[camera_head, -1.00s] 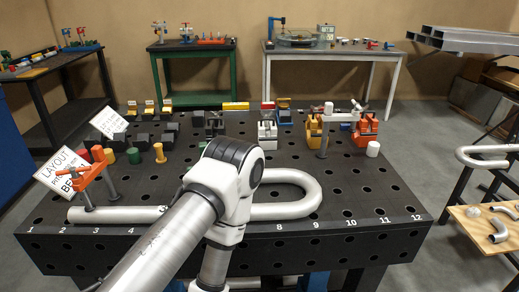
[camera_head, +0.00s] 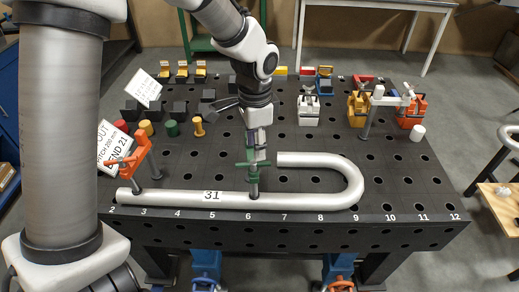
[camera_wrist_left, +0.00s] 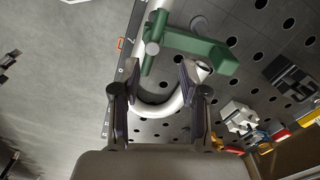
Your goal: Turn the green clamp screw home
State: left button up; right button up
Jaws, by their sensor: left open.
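The green clamp (camera_head: 253,181) stands upright on the near leg of the silver U-shaped tube (camera_head: 308,201), at the front of the perforated table. Its green T-bar screw handle (camera_head: 249,164) is on top. My left gripper (camera_head: 258,150) points down just above the handle. In the left wrist view the fingers (camera_wrist_left: 150,80) are open with nothing held between them. There the green clamp arm (camera_wrist_left: 200,48) and handle (camera_wrist_left: 153,47) lie beyond the fingertips. Whether the gripper touches the handle cannot be told. My right gripper is not in view.
An orange clamp (camera_head: 134,159) holds the tube's left end. A grey clamp post (camera_head: 370,115) stands at the back right, beside yellow (camera_head: 357,110) and orange (camera_head: 411,111) blocks. The table's front right is clear.

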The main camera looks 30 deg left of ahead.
aim_at(253, 162)
pick_arm(q)
jog(key=shift+s+f, duration=1.1)
jog(key=shift+s, duration=0.05)
jog(key=shift+w+f, duration=0.4)
jog(key=shift+f, duration=0.35)
jog(key=shift+w+f, duration=0.15)
jog(key=shift+w, duration=0.2)
jog(key=shift+s+r, duration=0.2)
jog(key=shift+s, duration=0.15)
grip_shut()
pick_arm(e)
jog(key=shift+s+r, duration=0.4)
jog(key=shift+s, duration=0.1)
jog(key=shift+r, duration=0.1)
pick_arm(q)
jog(key=n+p, duration=0.1)
jog(key=n, duration=0.1)
jog(key=shift+r+n, duration=0.1)
jog(key=shift+n, duration=0.2)
jog(key=shift+n+p, duration=0.35)
jog(key=shift+n, duration=0.65)
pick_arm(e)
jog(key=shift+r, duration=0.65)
